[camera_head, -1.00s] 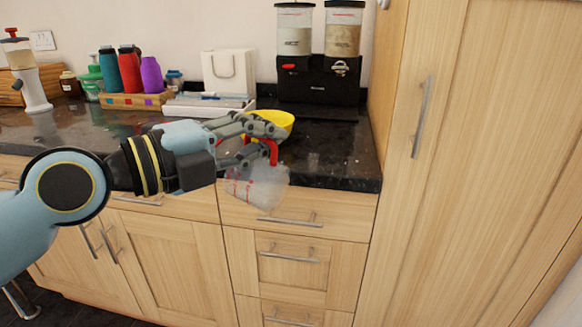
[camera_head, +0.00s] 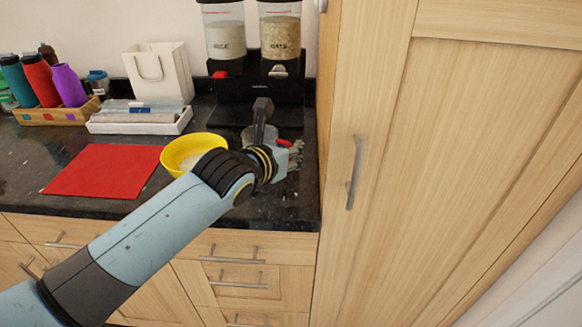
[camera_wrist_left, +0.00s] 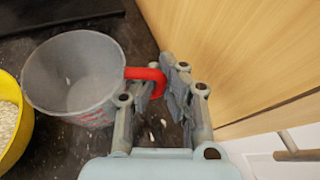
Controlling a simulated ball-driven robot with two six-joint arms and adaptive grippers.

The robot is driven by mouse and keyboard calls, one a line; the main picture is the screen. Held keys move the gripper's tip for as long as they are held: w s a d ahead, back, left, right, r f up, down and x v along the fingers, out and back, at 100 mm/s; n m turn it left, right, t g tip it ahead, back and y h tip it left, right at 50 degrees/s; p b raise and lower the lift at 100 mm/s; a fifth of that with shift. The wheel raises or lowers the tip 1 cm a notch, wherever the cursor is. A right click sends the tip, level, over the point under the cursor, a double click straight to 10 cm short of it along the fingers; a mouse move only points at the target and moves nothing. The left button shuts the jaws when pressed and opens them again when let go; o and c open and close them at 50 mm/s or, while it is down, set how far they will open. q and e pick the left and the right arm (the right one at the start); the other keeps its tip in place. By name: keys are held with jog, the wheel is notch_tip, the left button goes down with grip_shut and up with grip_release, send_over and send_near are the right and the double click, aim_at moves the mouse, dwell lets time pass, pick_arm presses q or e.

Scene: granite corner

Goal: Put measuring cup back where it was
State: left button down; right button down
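The measuring cup (camera_wrist_left: 75,75) is clear with a red handle and looks upright and nearly empty in the left wrist view, with a few grains inside. In the head view, my left gripper (camera_head: 288,158) is low over the counter's right corner, in front of the dispenser. The red handle (camera_head: 284,143) shows there, while my wrist hides much of the cup. I cannot tell whether the cup touches the counter. My right gripper is not in view.
A yellow bowl (camera_head: 172,162) holding white grains stands left of the cup, beside a red mat (camera_head: 105,170). A black double dispenser (camera_head: 232,88) stands behind. A tall wooden cabinet (camera_head: 345,120) closes off the right. Grains lie scattered on the dark counter.

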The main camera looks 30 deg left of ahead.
aim_at(291, 187)
pick_arm(q)
notch_tip(291, 187, down, 2)
jog(key=shift+f, duration=0.1)
notch_tip(291, 187, down, 4)
jog(key=shift+r+b, duration=0.15)
jog(key=shift+b, duration=0.25)
jog(key=c, duration=2.1)
grip_release()
jog(key=o, duration=0.6)
